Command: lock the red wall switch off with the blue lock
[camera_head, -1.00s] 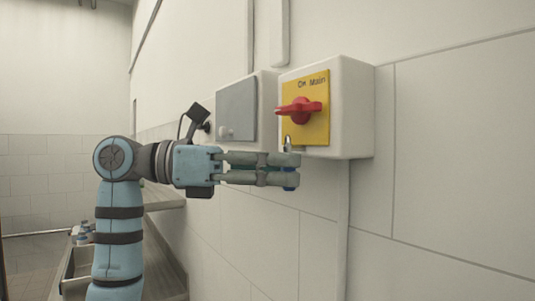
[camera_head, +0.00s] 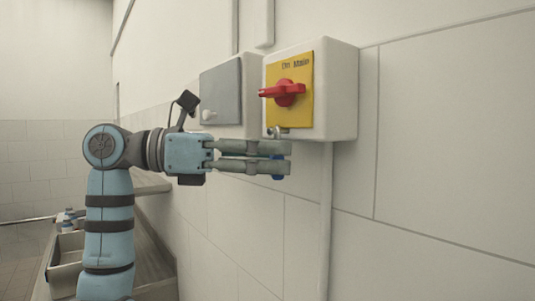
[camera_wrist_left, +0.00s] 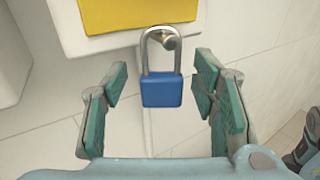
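The red wall switch (camera_head: 285,92) sits on a yellow plate (camera_head: 298,117) marked "On Main" on a white wall box; its handle lies about level. The blue lock (camera_wrist_left: 162,90) stands upright below the plate, its metal shackle up at a small brass-coloured fitting (camera_wrist_left: 169,41). Whether the shackle passes through that fitting is unclear. In the head view the lock (camera_head: 278,168) is partly hidden behind my left gripper's fingers. My left gripper (camera_wrist_left: 160,88) is open around the lock, with gaps on both sides. My right gripper is not in view.
A second box with a grey cover (camera_head: 222,92) and a small knob is left of the switch box. A conduit (camera_head: 325,220) runs down the wall below the switch box. A sink counter (camera_head: 68,262) is at lower left. The tiled wall on the right is bare.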

